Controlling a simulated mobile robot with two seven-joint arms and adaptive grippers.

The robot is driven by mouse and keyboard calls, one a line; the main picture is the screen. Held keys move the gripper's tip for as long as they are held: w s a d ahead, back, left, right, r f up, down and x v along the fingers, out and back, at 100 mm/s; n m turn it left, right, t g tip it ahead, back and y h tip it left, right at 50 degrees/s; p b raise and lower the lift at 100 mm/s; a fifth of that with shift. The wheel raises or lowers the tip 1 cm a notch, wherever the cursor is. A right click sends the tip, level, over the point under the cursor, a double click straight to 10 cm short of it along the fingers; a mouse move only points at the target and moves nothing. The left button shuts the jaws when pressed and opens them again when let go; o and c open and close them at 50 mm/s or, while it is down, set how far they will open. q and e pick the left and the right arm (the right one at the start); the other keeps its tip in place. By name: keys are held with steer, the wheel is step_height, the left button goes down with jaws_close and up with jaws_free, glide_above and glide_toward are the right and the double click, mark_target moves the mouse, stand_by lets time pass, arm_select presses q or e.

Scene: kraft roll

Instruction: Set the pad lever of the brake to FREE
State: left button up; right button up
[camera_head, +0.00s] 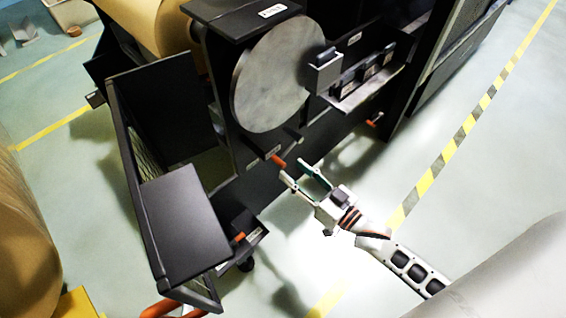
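The brake shows as a large grey disc (272,75) on a black upright frame. Below the disc, a short lever with an orange grip (278,161) sticks out beside a small white label, too small to read; I take it as the pad lever. My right gripper (292,170) comes in from the lower right. Its two fingers are spread, with the fingertips close to the orange grip and nothing visible between them. I cannot tell whether a fingertip touches the grip. My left gripper is not in view.
Another orange-tipped handle (373,122) sits low to the right, and one (238,237) near the black flat-topped box (183,215). A bracket (365,75) holds dark blocks right of the disc. Brown rolls (20,235) stand left. Floor at right is clear, with a yellow-black stripe.

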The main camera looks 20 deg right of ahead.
mark_target(285, 164)
steer(key=shift+b+x, duration=0.35)
steer(key=shift+x, duration=1.95)
steer(key=shift+f, duration=0.1)
jaws_close()
